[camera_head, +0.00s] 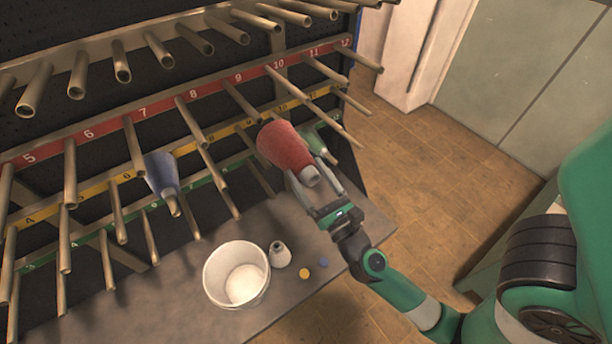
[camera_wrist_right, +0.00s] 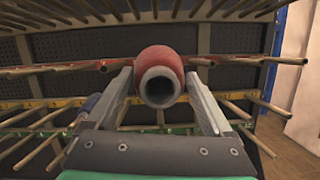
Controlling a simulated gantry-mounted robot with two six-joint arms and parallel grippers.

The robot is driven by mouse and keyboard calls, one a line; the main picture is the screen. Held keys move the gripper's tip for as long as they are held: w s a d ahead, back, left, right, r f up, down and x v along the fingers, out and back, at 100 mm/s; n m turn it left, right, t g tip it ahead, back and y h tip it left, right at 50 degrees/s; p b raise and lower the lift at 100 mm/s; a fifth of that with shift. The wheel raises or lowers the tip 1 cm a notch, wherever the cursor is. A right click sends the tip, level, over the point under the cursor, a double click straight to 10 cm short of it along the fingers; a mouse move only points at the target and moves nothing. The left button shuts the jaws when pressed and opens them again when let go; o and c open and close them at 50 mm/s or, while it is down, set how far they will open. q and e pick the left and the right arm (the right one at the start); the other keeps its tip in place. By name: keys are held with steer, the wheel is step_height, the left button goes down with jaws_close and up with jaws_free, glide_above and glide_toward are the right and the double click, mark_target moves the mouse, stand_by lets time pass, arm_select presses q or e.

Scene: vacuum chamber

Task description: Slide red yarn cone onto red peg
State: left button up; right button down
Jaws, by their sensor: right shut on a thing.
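My right gripper (camera_head: 314,190) is shut on the red yarn cone (camera_head: 284,147) and holds it in the air in front of the rack. The cone's wide end points toward the rack and its grey narrow end toward my wrist. In the right wrist view the cone (camera_wrist_right: 160,75) sits between the two fingers (camera_wrist_right: 160,100), its open narrow end facing the camera. The red-labelled row (camera_head: 215,88) carries bare pegs, such as one (camera_head: 313,106) near label 10, close above and right of the cone. I cannot tell whether any peg tip is inside the cone. My left gripper is not in view.
A blue cone (camera_head: 161,174) sits on a lower peg at left, and a green cone (camera_head: 318,140) is just behind my right gripper. Pegs jut out closely around.

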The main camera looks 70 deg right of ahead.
mark_target(295, 159)
steer(key=shift+s, duration=0.1)
steer(key=shift+w+d, duration=0.3)
steer(key=shift+w, duration=0.15)
steer(key=shift+w+d+p, duration=0.15)
steer(key=shift+w+d, duration=0.55)
steer(key=shift+w, duration=0.25)
steer(key=shift+w+d+p, duration=0.15)
steer(key=shift+w+d, duration=0.55)
steer(key=shift+w, duration=0.25)
steer(key=shift+w+d, duration=0.1)
